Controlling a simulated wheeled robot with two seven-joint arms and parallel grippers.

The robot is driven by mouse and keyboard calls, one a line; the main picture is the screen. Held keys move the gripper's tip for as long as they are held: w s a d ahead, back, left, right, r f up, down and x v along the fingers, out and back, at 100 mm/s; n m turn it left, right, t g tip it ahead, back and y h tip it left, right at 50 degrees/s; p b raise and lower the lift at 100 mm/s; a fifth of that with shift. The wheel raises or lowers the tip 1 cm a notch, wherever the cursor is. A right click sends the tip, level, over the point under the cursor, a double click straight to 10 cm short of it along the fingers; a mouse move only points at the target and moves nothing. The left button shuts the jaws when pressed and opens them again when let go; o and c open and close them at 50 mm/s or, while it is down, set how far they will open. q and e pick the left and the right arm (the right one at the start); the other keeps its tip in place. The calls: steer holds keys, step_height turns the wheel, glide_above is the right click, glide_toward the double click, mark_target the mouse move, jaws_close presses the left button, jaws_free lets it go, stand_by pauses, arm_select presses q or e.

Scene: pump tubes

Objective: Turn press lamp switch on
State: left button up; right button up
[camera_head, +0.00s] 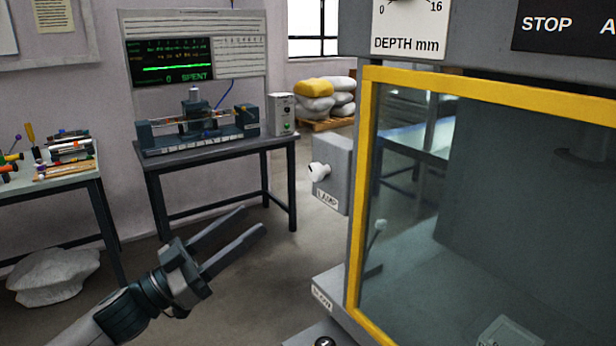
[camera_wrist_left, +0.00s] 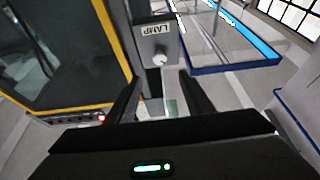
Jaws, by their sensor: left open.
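The lamp switch is a white knob (camera_head: 318,172) on the left face of a grey box (camera_head: 338,165) labelled LAMP, fixed to the side of the press. In the left wrist view the knob (camera_wrist_left: 160,58) and its LAMP label (camera_wrist_left: 157,30) appear ahead, between and beyond the fingers. My left gripper (camera_head: 252,220) is open and empty, to the left of and lower than the knob in the head view, apart from it. It also shows in the left wrist view (camera_wrist_left: 158,82). My right gripper is out of view.
The press has a yellow-framed clear guard (camera_head: 361,200) right beside the lamp box. A table with a pump rig (camera_head: 200,130) stands behind, and a tool table (camera_head: 50,180) is at the left. Sacks on a pallet (camera_head: 325,100) lie at the back. The floor between is free.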

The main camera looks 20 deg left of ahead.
arm_select(q)
steer(key=p, duration=0.4)
glide_toward(313, 175)
steer(key=x, duration=0.3)
steer(key=p+x, duration=0.1)
steer(key=x, duration=0.3)
steer(key=shift+w+d+r, duration=0.15)
steer(key=shift+w+r, duration=0.05)
steer(key=shift+w+d+r, duration=0.1)
steer(key=shift+w+d, duration=0.25)
steer(key=shift+w, duration=0.1)
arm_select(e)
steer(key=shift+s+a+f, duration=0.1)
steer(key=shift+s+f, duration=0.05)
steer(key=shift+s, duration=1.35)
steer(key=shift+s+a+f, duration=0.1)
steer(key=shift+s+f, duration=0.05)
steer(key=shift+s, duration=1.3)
arm_select(q)
steer(key=c, duration=1)
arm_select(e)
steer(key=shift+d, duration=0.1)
